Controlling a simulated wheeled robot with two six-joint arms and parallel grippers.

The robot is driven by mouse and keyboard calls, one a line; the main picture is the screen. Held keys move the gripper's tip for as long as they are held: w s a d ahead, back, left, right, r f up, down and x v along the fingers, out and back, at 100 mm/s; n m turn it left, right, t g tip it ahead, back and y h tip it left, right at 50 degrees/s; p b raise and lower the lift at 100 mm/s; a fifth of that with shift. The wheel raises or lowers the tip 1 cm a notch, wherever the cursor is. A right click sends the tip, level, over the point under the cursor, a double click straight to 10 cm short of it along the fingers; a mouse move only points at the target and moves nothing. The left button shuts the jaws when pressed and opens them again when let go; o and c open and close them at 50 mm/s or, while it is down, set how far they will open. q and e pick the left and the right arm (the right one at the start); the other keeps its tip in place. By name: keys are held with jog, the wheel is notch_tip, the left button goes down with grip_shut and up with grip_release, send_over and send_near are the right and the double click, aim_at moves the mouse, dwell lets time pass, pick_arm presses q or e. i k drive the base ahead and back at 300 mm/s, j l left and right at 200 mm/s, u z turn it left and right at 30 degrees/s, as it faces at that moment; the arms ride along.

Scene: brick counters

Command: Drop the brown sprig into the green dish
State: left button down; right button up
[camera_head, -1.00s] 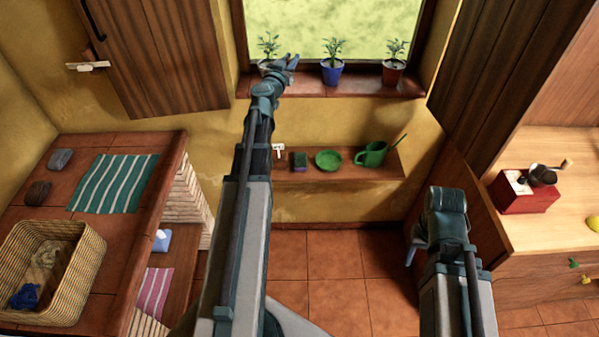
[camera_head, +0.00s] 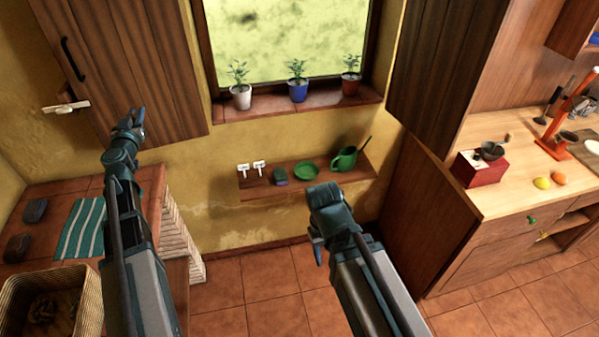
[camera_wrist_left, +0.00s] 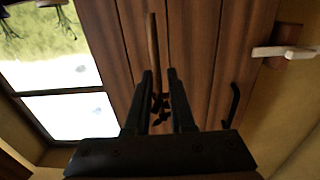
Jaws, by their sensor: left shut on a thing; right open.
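My left gripper (camera_head: 137,117) is raised in front of the dark wooden shutter at the upper left. In the left wrist view, my left gripper (camera_wrist_left: 160,85) is shut on a thin brown sprig (camera_wrist_left: 153,45), whose stem stands up between the fingers with small dark bits at its lower end. The sprig is too small to make out in the head view. The green dish (camera_head: 306,171) lies on the low wall shelf, well to the right of and below my left gripper. My right gripper (camera_head: 318,252) points down in front of that shelf, open, its fingers mostly hidden.
On the wall shelf (camera_head: 260,192), a green watering can (camera_head: 345,158) stands right of the dish, and a sponge (camera_head: 280,174) and white hooks left of it. Potted plants line the sill (camera_head: 270,114) above. A wicker basket (camera_head: 20,310) sits at lower left.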

aim_at(302, 173)
jog(key=i+l, duration=0.15)
jog(key=l, duration=0.2)
jog(key=i+l, duration=0.2)
jog(key=l, duration=0.2)
jog(key=i+l, duration=0.15)
jog(key=l, duration=0.2)
jog(key=i+l, duration=0.15)
jog(key=l, duration=0.2)
jog(key=i+l, duration=0.2)
jog(key=l, duration=0.15)
jog(key=i+l, duration=0.15)
jog(key=l, duration=0.2)
